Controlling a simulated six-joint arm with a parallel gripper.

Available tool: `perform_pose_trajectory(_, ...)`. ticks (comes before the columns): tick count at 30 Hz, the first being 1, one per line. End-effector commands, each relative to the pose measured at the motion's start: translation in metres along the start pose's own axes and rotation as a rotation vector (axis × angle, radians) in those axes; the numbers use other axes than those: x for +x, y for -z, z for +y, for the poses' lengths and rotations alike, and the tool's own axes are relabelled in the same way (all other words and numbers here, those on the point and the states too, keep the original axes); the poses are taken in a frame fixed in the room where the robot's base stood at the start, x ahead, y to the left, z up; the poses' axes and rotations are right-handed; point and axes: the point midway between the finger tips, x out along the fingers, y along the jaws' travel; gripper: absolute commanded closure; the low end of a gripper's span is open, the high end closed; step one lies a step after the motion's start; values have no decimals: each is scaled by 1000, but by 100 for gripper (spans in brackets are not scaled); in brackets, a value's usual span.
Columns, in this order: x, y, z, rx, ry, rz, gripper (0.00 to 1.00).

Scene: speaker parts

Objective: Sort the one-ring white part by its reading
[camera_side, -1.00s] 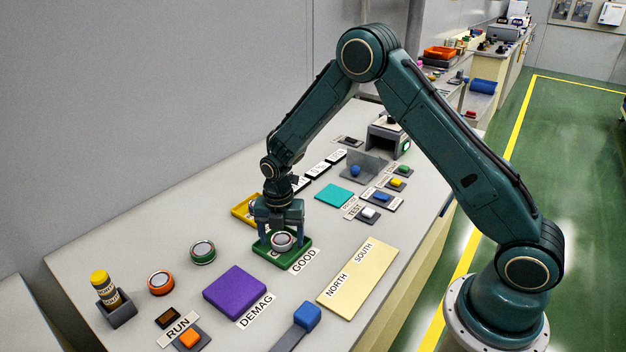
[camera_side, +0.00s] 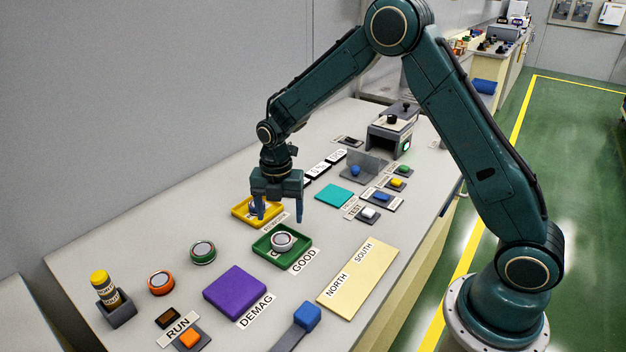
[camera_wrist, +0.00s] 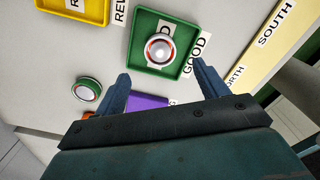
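A white part (camera_side: 284,240) with a silver top sits in the green tray (camera_side: 304,258) beside the GOOD label (camera_side: 304,261). In the wrist view the white part (camera_wrist: 160,48) shows one reddish ring around its dome and lies inside the green tray (camera_wrist: 140,58). My gripper (camera_side: 281,215) hangs above and behind the green tray, fingers spread, with nothing between them. In the wrist view my gripper (camera_wrist: 161,72) is also open, and the part lies beyond its fingertips, apart from them.
A yellow tray (camera_side: 238,213) stands behind the green one, partly hidden by my gripper. A green-sided part (camera_side: 203,252), an orange-sided part (camera_side: 161,281) and a purple DEMAG pad (camera_side: 235,292) lie to the front left. A gold NORTH/SOUTH plate (camera_side: 357,279) lies right.

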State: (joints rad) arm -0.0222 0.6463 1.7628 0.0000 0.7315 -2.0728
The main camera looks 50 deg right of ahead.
Motion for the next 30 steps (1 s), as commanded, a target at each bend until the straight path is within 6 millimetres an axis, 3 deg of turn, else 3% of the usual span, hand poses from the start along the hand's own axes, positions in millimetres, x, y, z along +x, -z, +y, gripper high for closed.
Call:
perform_pose_trajectory(6,-36,0,0,0,-3,-2,27)
perform_pose_trajectory(12,-54,0,0,0,-1,0,27)
perform_pose_trajectory(30,-60,0,0,2,0,0,27)
